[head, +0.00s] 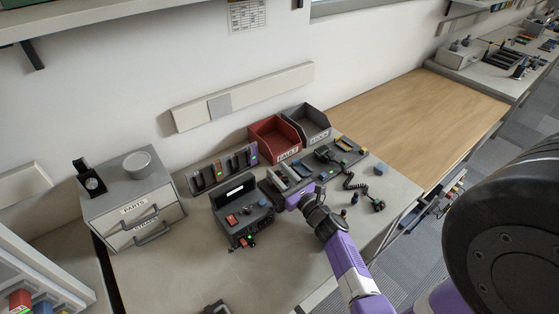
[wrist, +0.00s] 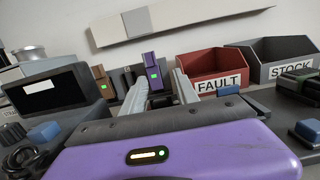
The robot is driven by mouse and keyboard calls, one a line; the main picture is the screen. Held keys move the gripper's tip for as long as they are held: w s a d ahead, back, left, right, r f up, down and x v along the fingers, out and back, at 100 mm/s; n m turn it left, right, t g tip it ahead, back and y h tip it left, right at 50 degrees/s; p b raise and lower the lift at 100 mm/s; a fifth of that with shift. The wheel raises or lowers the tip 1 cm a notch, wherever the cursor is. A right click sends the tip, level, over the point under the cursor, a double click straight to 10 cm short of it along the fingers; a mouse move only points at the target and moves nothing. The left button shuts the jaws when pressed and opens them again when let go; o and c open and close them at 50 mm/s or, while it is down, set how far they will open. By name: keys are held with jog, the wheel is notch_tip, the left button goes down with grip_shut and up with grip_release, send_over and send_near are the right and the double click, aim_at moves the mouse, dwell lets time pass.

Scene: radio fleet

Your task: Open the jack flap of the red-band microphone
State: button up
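My gripper (wrist: 160,92) points away over the bench, its two pale fingers apart. A dark object shows between and beyond them; I cannot tell whether it touches them. In the head view my gripper (head: 287,188) is right of the grey console, above a dark tray. I cannot make out a red band or a jack flap on any of these; the red-band microphone is not identifiable.
The grey console (head: 242,208) stands left of my arm. Behind are a rack of handsets (head: 222,170), a red FAULT bin (head: 274,140) and a grey STOCK bin (head: 312,127). A grey drawer unit (head: 135,205) stands left. The front bench is mostly clear.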

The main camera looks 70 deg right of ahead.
notch_tip(320, 180, up, 20)
jog(key=p, duration=0.6)
jog(key=shift+f, duration=0.2)
